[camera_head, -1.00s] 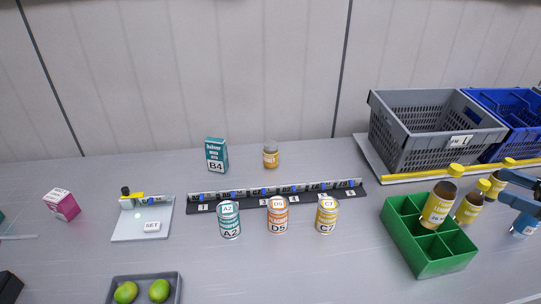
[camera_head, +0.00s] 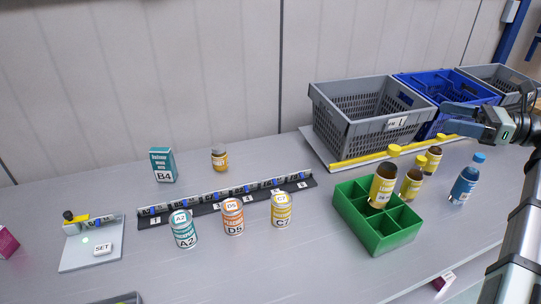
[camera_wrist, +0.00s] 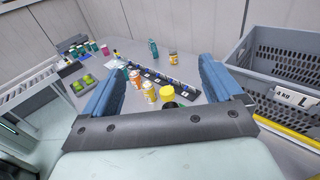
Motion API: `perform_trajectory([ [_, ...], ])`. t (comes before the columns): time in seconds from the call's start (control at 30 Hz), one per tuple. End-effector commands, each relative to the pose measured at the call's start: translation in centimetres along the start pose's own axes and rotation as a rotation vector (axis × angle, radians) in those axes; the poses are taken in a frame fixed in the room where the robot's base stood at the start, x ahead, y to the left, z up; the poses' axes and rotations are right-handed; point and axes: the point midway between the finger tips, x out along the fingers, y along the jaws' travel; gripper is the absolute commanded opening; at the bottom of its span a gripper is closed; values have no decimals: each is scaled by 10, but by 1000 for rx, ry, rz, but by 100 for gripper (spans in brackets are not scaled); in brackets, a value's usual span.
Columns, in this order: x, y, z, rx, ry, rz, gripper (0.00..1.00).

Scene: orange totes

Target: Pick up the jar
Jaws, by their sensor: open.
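The jar (camera_head: 219,157) is a small amber jar with a pale lid and an orange-yellow label. It stands upright at the back of the table, right of the teal B4 box (camera_head: 162,165). In the wrist view the jar (camera_wrist: 173,59) shows small and far off, between the finger directions. My gripper (camera_head: 445,116) is at the right of the head view, raised in front of the blue crate, far from the jar. Its blue fingers are apart and empty, as the wrist view (camera_wrist: 162,66) also shows.
A black numbered rail (camera_head: 228,203) and several cans, one orange (camera_head: 232,216), stand in front of the jar. A green divided box (camera_head: 351,213) with bottles near it and a grey crate (camera_head: 325,118) lie between my gripper and the jar.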

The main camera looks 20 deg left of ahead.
Motion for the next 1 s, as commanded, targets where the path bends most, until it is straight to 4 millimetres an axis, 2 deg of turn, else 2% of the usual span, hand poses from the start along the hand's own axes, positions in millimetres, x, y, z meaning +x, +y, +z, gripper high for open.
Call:
perform_trajectory([
  [0.03,10,-9,0,4,23,15,93],
  [0.27,60,-38,-9,17,152,69,93],
  [0.37,89,-52,-13,21,227,100,93],
  [0.7,210,-93,-27,4,524,215,93],
  [1.0,322,-109,-30,-49,783,299,93],
])
